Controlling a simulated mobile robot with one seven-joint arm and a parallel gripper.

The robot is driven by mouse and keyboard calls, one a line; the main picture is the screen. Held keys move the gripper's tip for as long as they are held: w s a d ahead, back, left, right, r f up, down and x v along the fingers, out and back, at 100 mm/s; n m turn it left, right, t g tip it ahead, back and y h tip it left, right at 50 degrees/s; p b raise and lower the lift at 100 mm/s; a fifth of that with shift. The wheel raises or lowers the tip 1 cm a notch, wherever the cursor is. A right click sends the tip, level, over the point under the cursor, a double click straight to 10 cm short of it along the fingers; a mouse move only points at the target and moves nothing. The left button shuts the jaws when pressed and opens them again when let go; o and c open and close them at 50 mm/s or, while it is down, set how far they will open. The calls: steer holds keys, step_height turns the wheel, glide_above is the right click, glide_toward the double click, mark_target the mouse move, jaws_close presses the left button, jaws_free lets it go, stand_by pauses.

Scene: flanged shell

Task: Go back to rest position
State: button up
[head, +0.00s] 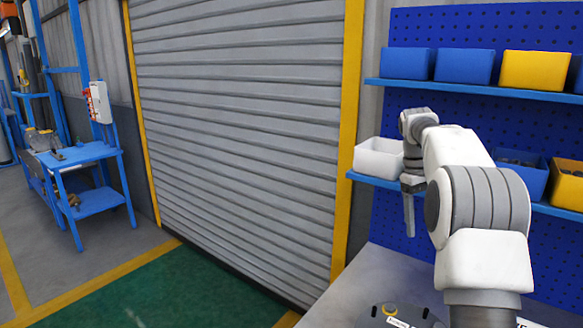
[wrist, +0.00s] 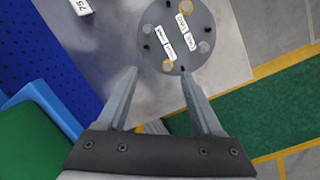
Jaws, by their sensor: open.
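My gripper (head: 408,208) hangs pointing down in front of the shelf, beside the white bin, above the grey worktable (head: 345,290). In the wrist view my gripper (wrist: 159,76) shows two separated fingers with nothing between their tips. A round dark grey flanged part (wrist: 180,62) lies on the table beyond the fingertips. It has white labels, small dark holes and yellow-ringed spots. In the head view only the top of this part (head: 400,317) shows at the bottom edge, partly cut off.
A white bin (head: 378,160) and blue and yellow bins stand on blue shelves (head: 470,88) close to my arm. A white tag (wrist: 80,7) lies on the table. A roller shutter (head: 240,130) stands behind. The green floor (head: 190,290) left of the table is clear.

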steer(key=s+a+r+m+t, duration=0.1)
steer(key=s+a+r+t, duration=0.1)
steer(key=s+a+r, duration=0.4)
steer(key=s+a+r+m+t, duration=0.15)
steer(key=s+a, duration=0.25)
steer(key=s, duration=0.5)
steer(key=s+a+f+t+y, duration=0.1)
steer(key=s+a+f, duration=0.2)
steer(key=s, duration=0.5)
steer(key=s+a+f+m+t+y, duration=0.1)
steer(key=s+a+f+t, duration=0.1)
steer(key=s, duration=0.7)
steer(key=shift+s+a+f, duration=0.3)
steer(key=shift+a+f, duration=0.25)
steer(key=shift+f, duration=0.6)
steer(key=shift+t, duration=0.25)
